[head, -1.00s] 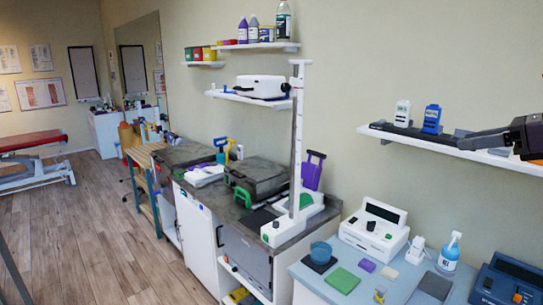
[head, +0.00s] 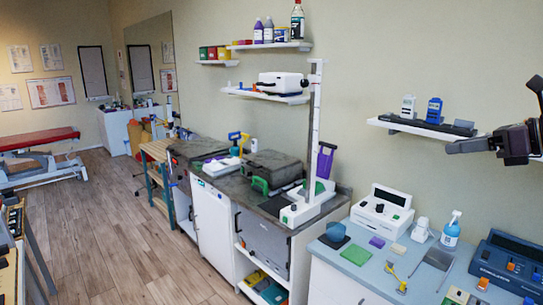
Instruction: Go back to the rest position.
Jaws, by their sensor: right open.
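My right gripper (head: 452,147) comes in from the right edge in the head view. It is open and holds nothing that I can see. It is in the air in front of the right wall shelf (head: 385,121), a little below and to the right of the dark tray (head: 428,127) on it. A white device (head: 408,107) and a blue device (head: 434,111) stand upright on that shelf, left of the gripper. My left gripper is out of view.
Below is a light blue counter (head: 350,256) with a white device (head: 382,213), a spray bottle (head: 452,231) and a blue console (head: 508,263). A tall white post (head: 313,130) stands on the dark counter to the left. The wooden floor (head: 120,235) is open at left.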

